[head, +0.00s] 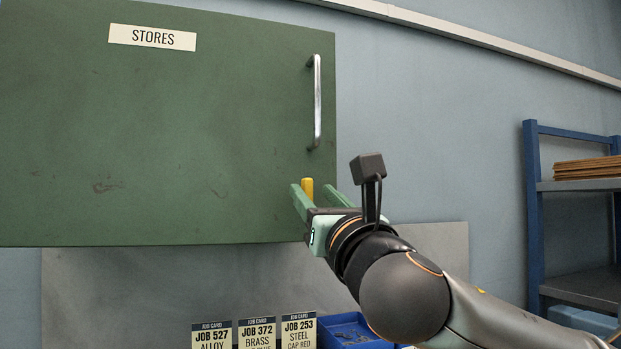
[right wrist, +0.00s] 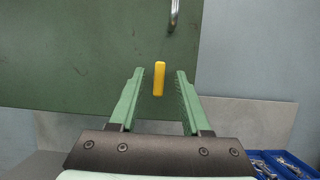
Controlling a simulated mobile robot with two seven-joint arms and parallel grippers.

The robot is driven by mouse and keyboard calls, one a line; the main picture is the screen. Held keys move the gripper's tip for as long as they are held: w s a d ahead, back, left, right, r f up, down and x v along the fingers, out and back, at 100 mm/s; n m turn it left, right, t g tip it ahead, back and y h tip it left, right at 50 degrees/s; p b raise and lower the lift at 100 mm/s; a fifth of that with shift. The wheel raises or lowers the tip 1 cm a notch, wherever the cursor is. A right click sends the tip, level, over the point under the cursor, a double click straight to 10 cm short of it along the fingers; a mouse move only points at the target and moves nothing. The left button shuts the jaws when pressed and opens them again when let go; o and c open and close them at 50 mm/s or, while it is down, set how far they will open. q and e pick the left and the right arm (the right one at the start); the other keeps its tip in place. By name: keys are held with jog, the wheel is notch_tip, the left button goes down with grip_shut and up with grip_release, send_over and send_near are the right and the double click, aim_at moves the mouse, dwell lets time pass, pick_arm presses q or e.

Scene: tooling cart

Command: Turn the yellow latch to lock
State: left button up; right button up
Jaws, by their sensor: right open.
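The yellow latch (head: 308,189) is on the lower right of the green cabinet door, below the metal handle. It stands upright, near vertical, in the right wrist view (right wrist: 159,79). My right gripper (head: 326,190) is open, with its green fingers pointing at the door. In the right wrist view its fingers (right wrist: 158,98) lie on either side of the latch, with a gap on both sides. I cannot tell how far the fingertips are from the door. My left gripper is not in view.
The green cabinet door (head: 200,110) labelled STORES carries a vertical metal handle (head: 317,102). Below are several job cards (head: 257,333) and a blue bin (head: 350,322) of small parts. A blue shelf rack (head: 533,220) stands at right. The wall between door and rack is clear.

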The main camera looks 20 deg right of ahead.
jog(key=shift+x, duration=1.25)
grip_shut()
